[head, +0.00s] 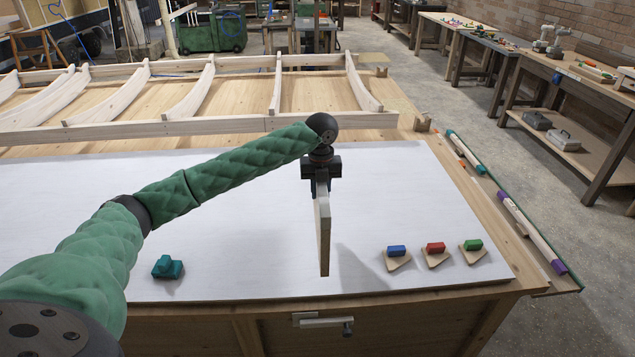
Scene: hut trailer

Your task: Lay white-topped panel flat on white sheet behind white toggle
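My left gripper (320,186) reaches in from the left over the white sheet (230,220) and is shut on the top of the white-topped panel (324,238). The panel hangs upright and shows nearly edge-on, with a brown edge and a pale face. Its lower end is near the sheet's front part; I cannot tell whether it touches. A shadow falls on the sheet to its right. The white toggle (322,322) is on the bench's front face, below the panel in the picture. My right gripper is not in view.
A teal block (167,267) sits on the sheet at left. Blue (396,251), red (435,248) and green (473,245) blocks on wooden wedges stand at right. A wooden rib frame (200,122) lies behind. Sheet between the teal block and panel is clear.

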